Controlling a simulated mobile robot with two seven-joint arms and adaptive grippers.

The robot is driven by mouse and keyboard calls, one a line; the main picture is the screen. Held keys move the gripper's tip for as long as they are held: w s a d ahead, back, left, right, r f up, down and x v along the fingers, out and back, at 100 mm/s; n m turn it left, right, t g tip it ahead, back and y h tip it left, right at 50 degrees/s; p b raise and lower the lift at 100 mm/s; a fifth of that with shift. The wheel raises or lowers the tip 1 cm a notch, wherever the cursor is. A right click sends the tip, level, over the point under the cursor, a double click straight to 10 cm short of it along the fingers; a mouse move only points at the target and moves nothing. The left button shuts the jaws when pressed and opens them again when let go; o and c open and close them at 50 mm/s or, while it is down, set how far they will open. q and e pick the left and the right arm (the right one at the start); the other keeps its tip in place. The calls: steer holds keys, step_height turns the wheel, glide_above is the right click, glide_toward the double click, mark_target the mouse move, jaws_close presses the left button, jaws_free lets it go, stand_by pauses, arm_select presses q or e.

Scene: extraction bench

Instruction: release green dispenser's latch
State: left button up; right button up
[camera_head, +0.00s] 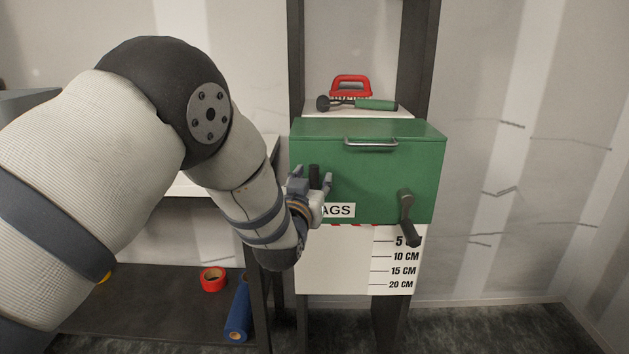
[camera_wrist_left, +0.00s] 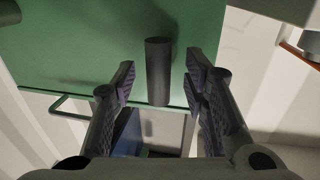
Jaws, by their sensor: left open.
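The green dispenser (camera_head: 370,160) is a box with a metal bar handle (camera_head: 371,144) on its upper part and a label ending in "AGS" (camera_head: 338,210), partly covered by my gripper. A short dark post (camera_head: 314,174), which looks like the latch, stands out at the left of its front. My left gripper (camera_head: 313,184) is open at this post. In the left wrist view the post (camera_wrist_left: 158,70) lies between the open fingers (camera_wrist_left: 161,80), with a gap visible on each side. My right gripper is not in view.
A dark crank (camera_head: 407,212) sticks out at the dispenser's lower right. A red-handled brush (camera_head: 351,86) and a green-handled tool (camera_head: 372,104) lie on top. A white scale board (camera_head: 340,265) hangs below. A red tape roll (camera_head: 213,279) and blue roll (camera_head: 238,312) are lower left.

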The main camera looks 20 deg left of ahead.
arm_select(q)
steer(key=shift+w, duration=0.65)
jaws_close()
